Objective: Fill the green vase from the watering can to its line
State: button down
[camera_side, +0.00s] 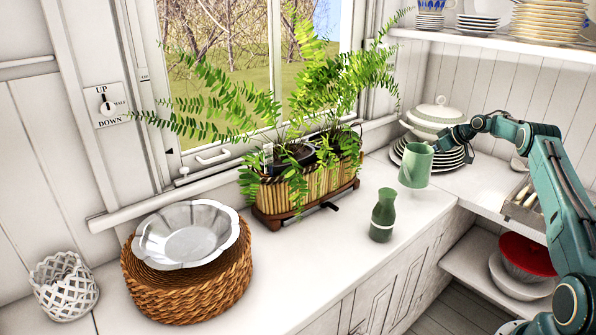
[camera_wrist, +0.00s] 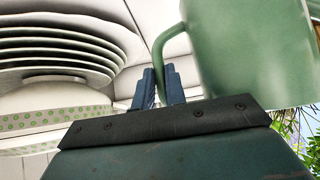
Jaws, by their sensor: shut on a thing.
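The green vase (camera_side: 382,218), with a narrow neck and flared lip, stands upright on the white counter near its front edge in the side view. My gripper (camera_side: 443,146) is at the can's right side. In the wrist view, the dark blue fingers (camera_wrist: 162,86) are shut on the can's handle. The can's inside is hidden.
A plate stack (camera_side: 455,161) with a white lidded tureen (camera_side: 437,112) stands close behind the can. A fern planter (camera_side: 305,188) stands left of the vase. A wicker basket (camera_side: 190,285) with a silver bowl (camera_side: 190,235) is farther left. Bare counter (camera_side: 320,240) lies between.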

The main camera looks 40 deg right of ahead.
jog(key=shift+r, duration=2.55)
